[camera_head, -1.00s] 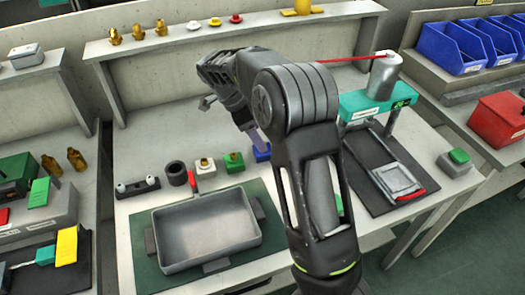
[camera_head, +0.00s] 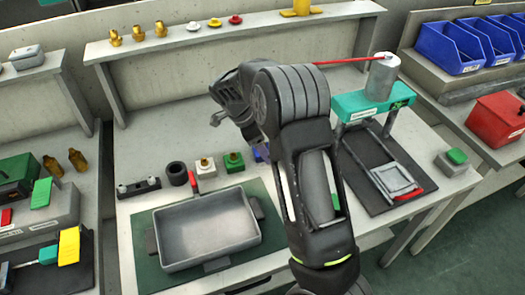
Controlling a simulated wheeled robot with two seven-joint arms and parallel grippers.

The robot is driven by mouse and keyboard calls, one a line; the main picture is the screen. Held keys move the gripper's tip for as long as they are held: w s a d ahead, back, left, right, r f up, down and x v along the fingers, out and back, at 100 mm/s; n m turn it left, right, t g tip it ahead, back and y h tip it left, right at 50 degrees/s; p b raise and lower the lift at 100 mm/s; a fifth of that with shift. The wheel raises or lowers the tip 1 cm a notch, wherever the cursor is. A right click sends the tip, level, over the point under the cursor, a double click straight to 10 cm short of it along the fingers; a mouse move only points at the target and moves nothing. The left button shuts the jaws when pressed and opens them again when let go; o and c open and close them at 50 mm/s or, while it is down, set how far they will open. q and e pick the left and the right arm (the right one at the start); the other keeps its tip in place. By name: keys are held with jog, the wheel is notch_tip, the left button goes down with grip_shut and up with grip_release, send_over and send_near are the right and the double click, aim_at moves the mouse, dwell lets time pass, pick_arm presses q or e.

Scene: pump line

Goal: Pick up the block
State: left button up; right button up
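Three small blocks stand in a row behind the grey tray: a white block with a brass top (camera_head: 204,168), a green block with a brass top (camera_head: 234,162) and a blue block (camera_head: 259,153). The pictures do not tell which one is the task's block. My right arm reaches in from the bottom and bends over the bench. Its wrist end (camera_head: 230,92) is above and behind the blocks. The arm covers part of the blue block, and the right fingertips cannot be made out. My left gripper is not in view.
The grey tray (camera_head: 162,248) lies on a green mat, left of my arm. A black ring (camera_head: 177,173) and a dark two-knob holder (camera_head: 138,187) stand left of the blocks. A green stand with a grey cylinder (camera_head: 382,80) is to the right. The bench behind the blocks is clear.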

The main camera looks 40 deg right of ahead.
jog(key=shift+c, duration=0.6)
grip_shut()
dwell(0.5)
